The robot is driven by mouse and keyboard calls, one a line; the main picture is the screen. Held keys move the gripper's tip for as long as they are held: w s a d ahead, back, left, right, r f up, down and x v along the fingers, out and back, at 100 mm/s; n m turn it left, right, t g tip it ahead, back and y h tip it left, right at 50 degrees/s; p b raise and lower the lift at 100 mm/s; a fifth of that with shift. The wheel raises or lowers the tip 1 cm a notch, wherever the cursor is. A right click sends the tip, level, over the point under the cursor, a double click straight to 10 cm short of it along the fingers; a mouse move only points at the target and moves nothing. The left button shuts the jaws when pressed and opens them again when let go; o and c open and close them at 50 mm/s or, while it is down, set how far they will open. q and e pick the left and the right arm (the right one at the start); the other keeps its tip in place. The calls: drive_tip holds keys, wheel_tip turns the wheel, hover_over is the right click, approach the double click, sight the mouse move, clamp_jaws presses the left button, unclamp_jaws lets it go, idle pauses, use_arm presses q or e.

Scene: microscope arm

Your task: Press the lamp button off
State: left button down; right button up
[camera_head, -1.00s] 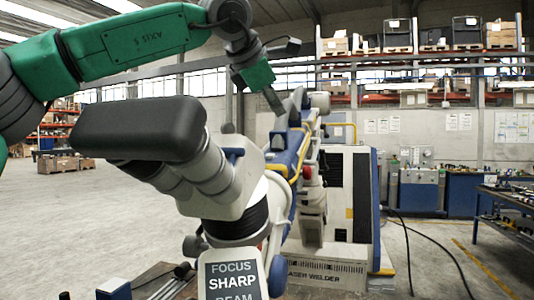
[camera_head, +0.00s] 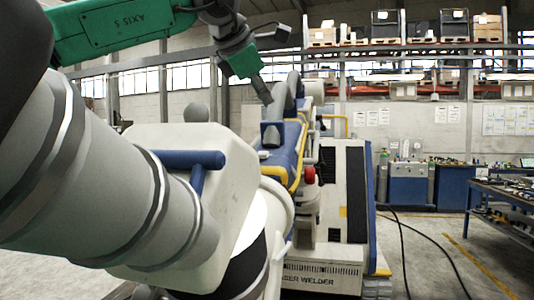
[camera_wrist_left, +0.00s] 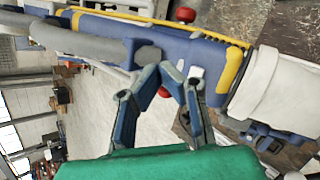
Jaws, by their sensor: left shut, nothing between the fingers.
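The blue microscope arm (camera_head: 283,150) with yellow edging rises behind the white microscope head (camera_head: 225,145). It also crosses the upper part of the left wrist view (camera_wrist_left: 185,45). My left gripper (camera_head: 266,97) is shut and empty, pointing down near the top of the blue arm. In the left wrist view its fingertips (camera_wrist_left: 161,68) meet close to the blue arm, beside a grey knob (camera_wrist_left: 148,54); contact cannot be told. A small white square piece (camera_wrist_left: 196,71) sits on the arm right of the fingertips. I cannot tell which part is the lamp button. My right gripper is not in view.
The large grey eyepiece tube (camera_head: 110,180) fills the left foreground. A red knob (camera_head: 309,175) is beside the blue arm. A white laser welder cabinet (camera_head: 345,195) stands behind. A workbench (camera_head: 500,200) is at the right, with open floor before it.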

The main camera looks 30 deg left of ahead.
sight(264, 154)
use_arm(q)
drive_tip(key=f+b, duration=0.2)
drive_tip(key=w+a+f+b, duration=0.1)
drive_tip(key=f+b, duration=0.1)
drive_tip(key=f, duration=0.1)
drive_tip(key=f+b, duration=0.2)
drive_tip(key=shift+w+a+f, duration=0.15)
drive_tip(key=shift+w+f, duration=0.05)
drive_tip(key=shift+w, duration=0.2)
drive_tip(key=shift+w+f, duration=0.2)
drive_tip(key=shift+f, duration=0.3)
drive_tip(key=shift+a+f, duration=0.25)
drive_tip(key=shift+a, duration=0.55)
drive_tip(key=shift+d+r, duration=0.15)
drive_tip(key=shift+d, duration=0.65)
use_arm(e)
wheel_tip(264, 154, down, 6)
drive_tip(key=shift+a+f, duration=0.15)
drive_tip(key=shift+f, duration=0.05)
use_arm(q)
drive_tip(key=shift+a, duration=0.1)
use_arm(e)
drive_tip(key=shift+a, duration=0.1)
